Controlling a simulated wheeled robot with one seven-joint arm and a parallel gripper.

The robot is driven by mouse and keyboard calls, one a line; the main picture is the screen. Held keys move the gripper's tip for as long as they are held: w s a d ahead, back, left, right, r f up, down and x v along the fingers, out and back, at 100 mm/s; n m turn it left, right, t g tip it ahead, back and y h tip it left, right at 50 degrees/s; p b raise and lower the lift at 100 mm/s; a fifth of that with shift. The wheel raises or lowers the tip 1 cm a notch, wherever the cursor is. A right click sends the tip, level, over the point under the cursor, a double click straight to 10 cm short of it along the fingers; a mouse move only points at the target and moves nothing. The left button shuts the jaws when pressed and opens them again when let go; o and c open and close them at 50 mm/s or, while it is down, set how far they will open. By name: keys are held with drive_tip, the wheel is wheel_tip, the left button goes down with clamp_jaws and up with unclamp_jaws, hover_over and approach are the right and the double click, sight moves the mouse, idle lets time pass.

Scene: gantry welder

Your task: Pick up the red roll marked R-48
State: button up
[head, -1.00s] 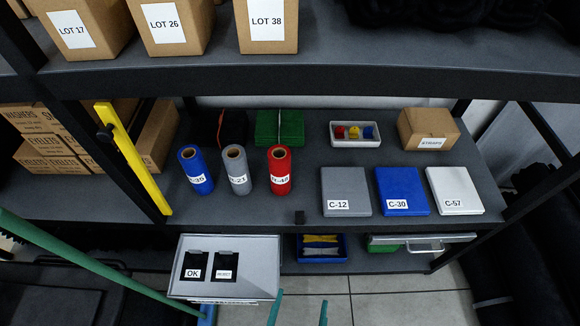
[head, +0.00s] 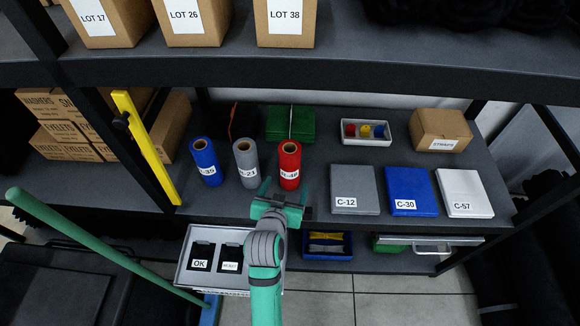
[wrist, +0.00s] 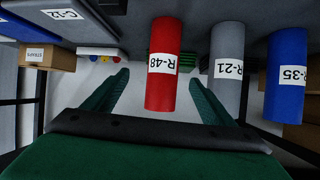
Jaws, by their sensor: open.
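The red roll marked R-48 (head: 289,164) stands upright on the middle shelf, at the right end of a row of three rolls. My gripper (head: 285,188) is open and empty, just in front of the red roll near the shelf's front edge. In the wrist view, which is upside down, the red roll (wrist: 163,65) shows between my two spread fingers (wrist: 160,95), and its R-48 label faces the camera. I cannot tell how far the fingertips are from the roll.
The grey roll R-21 (head: 246,163) stands close left of the red roll, and the blue roll R-35 (head: 206,161) beyond it. A grey box C-12 (head: 354,189) lies to the right. A green pack (head: 291,122) lies behind. The upper shelf (head: 330,72) overhangs.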

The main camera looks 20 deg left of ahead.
sight(285, 158)
drive_tip(key=shift+h, duration=0.4)
drive_tip(key=w+a+r, duration=0.1)
drive_tip(key=w+r, duration=0.2)
drive_tip(key=w+a+r, duration=0.1)
drive_tip(key=w+r, duration=0.1)
drive_tip(key=shift+a+r, duration=0.2)
drive_tip(key=shift+a, duration=0.1)
drive_tip(key=x, duration=0.5)
drive_tip(key=shift+d+x, duration=0.15)
drive_tip(key=shift+x, duration=1.25)
drive_tip(key=shift+d+x, duration=0.15)
drive_tip(key=shift+x, duration=1.25)
drive_tip(key=shift+d, duration=0.1)
drive_tip(key=shift+c, duration=0.7)
drive_tip(key=c, duration=1.5)
drive_tip(key=shift+r, duration=0.1)
clamp_jaws()
drive_tip(key=shift+r, duration=0.1)
